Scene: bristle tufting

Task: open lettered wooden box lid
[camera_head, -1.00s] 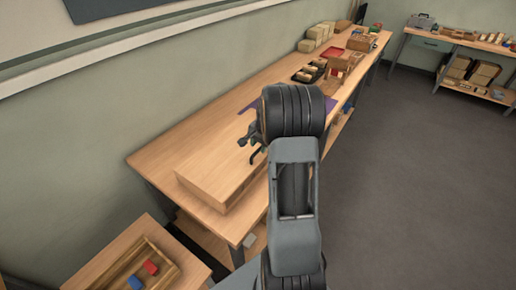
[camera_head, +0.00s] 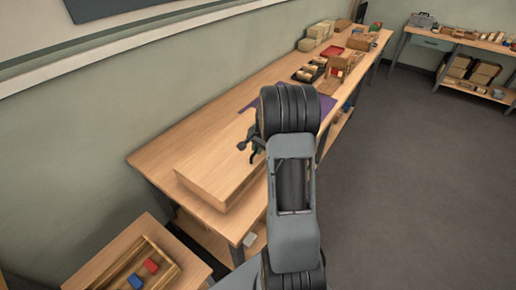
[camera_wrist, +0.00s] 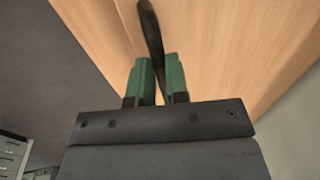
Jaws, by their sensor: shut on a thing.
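A long, low wooden box (camera_head: 205,180) lies on the near end of the workbench, and its lid looks closed. No lettering is legible on it. My gripper (camera_head: 250,146) is over the box's far part, partly hidden by my own arm. In the wrist view, the green-padded fingers of my gripper (camera_wrist: 160,78) stand on either side of a slim dark handle (camera_wrist: 150,30), shut on it. Pale wood (camera_wrist: 225,45) fills the view behind the handle.
The workbench (camera_head: 235,105) runs back along the wall, with a purple mat (camera_head: 327,108) and a dark tray (camera_head: 308,73) farther along. A side table (camera_head: 110,265) at the lower left holds a wooden tray with a red block (camera_head: 151,265) and a blue block (camera_head: 135,282). Open floor lies right.

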